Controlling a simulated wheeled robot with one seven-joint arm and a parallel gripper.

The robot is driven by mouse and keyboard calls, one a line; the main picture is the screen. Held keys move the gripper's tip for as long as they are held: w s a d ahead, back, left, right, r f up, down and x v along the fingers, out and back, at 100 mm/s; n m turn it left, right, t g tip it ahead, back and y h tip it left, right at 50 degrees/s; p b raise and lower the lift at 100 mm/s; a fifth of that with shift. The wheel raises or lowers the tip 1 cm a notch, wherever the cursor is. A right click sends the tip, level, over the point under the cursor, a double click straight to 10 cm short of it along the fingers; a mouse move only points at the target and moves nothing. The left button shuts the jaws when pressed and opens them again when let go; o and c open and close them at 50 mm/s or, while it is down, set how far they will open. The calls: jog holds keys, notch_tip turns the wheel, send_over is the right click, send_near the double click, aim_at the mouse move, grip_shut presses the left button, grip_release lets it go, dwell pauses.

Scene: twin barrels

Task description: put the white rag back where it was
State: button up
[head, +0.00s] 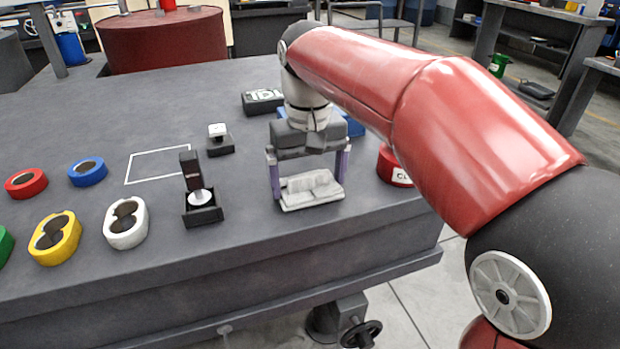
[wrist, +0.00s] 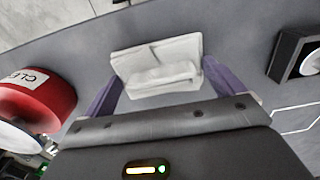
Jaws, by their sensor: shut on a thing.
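The white rag (head: 311,190) is a folded cloth at the right part of the dark grey table (head: 90,108). My gripper (head: 309,187) points down over it with its two purple fingers on either side, shut on the rag. In the wrist view the rag (wrist: 157,68) sits between the purple fingertips of my gripper (wrist: 160,75). I cannot tell whether the rag touches the table or hangs just above it. A white square outline (head: 157,165) is drawn on the table, left of the gripper, and it is empty.
A red tin with a white label (head: 390,168) stands right of the rag. A black box with an upright lid (head: 203,212) is on the left. Several coloured rings and twin-hole holders, including a white one (head: 126,240), stand further left. A black lettered box (head: 263,102) lies behind.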

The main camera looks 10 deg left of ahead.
aim_at(309, 172)
jog(key=o, duration=0.6)
jog(key=shift+f, duration=0.1)
notch_tip(309, 172, up, 12)
jog(key=p, duration=0.2)
jog(key=shift+p, duration=0.35)
jog(key=s+d+f+m+t, duration=0.1)
jog(key=s+d+f+m, duration=0.15)
jog(key=d, duration=0.45)
jog(key=s+d+f+m+t, duration=0.15)
jog(key=s+d+f, duration=0.25)
jog(key=d, duration=0.4)
jog(key=s+d+f+m+t, duration=0.1)
jog(key=s+d+f+t, duration=0.15)
jog(key=d, duration=0.45)
jog(key=s+d+f+m, duration=0.1)
jog(key=s+d+f, duration=0.3)
jog(key=f, duration=0.4)
jog(key=shift+s+t, duration=0.3)
jog(key=shift+s, duration=0.6)
